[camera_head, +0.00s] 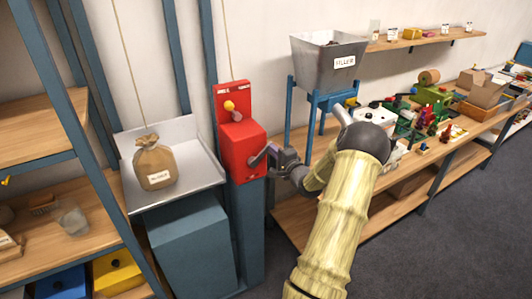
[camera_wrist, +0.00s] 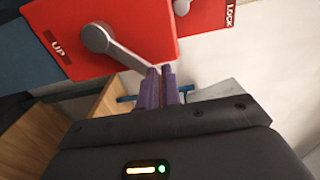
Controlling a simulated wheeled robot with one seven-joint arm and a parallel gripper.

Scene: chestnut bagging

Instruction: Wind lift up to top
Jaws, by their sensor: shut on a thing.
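The lift is a grey metal tray (camera_head: 200,172) beside blue uprights (camera_head: 200,60). A tied brown sack (camera_head: 154,165) with a white label stands upright on it, with a thin cord above.
A grey hopper marked FILLER (camera_head: 318,75) stands on a blue frame right of the winch. A cluttered wooden bench (camera_head: 440,150) runs along the right. Wooden shelving (camera_head: 40,133) stands at the left. Open floor (camera_head: 430,250) lies at the lower right.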

